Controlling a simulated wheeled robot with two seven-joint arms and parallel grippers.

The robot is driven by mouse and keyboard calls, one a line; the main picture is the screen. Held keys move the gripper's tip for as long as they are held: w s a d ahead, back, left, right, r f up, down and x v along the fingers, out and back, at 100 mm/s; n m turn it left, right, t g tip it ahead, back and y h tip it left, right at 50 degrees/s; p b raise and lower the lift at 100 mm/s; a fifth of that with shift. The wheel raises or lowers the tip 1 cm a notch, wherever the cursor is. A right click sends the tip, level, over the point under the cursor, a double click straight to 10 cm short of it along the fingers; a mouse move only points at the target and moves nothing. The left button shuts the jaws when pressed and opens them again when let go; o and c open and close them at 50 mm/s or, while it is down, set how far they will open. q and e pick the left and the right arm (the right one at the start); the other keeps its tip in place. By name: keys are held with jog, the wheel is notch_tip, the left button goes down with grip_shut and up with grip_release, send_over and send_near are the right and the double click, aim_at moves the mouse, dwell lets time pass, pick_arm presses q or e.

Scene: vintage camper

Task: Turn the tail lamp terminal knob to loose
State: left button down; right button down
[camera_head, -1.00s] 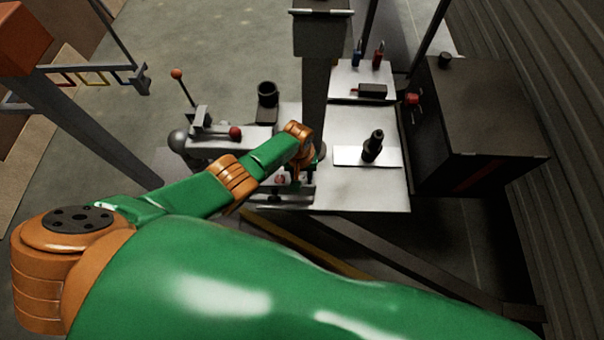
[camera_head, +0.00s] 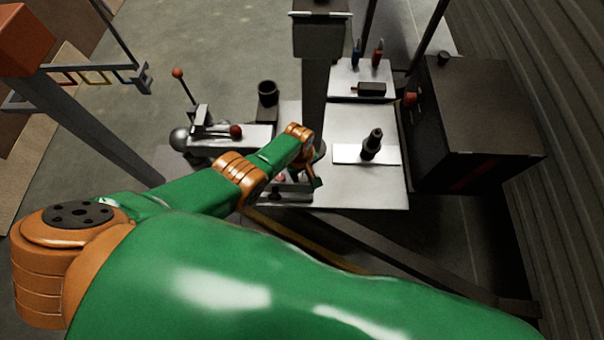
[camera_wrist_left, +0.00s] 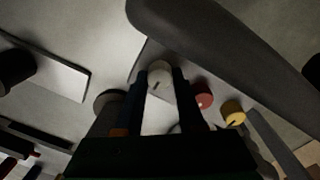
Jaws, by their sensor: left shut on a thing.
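A pale round knob (camera_wrist_left: 160,84) with a dark mark on its face sits between the fingers of my left gripper (camera_wrist_left: 160,76) in the left wrist view. The gripper is shut on this knob. A red knob (camera_wrist_left: 202,95) and a yellow knob (camera_wrist_left: 233,113) stand to its right, apart from the fingers. No label is readable, so I cannot tell the marked setting. In the head view my left gripper (camera_head: 316,181) is at the front left of the pale panel (camera_head: 355,190), and my wrist largely hides the knobs. My right gripper is not in view.
A grey post (camera_head: 315,95) rises just behind my left wrist. A black upright fitting (camera_head: 372,145) stands on a white plate to the right, and a dark cabinet (camera_head: 480,110) beyond it. A red-balled lever (camera_head: 178,73) and a black cup (camera_head: 267,93) are at left.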

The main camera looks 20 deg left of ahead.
aim_at(301, 178)
pick_arm(q)
jog(key=shift+w, duration=0.1)
dwell(0.3)
jog(key=c, duration=0.5)
grip_release()
jog(key=shift+r, duration=0.1)
jog(key=r+p, duration=0.6)
jog(key=r, duration=0.1)
jog(key=shift+s+a+p, duration=0.15)
jog(key=shift+s+p, duration=0.05)
jog(key=shift+p, duration=0.15)
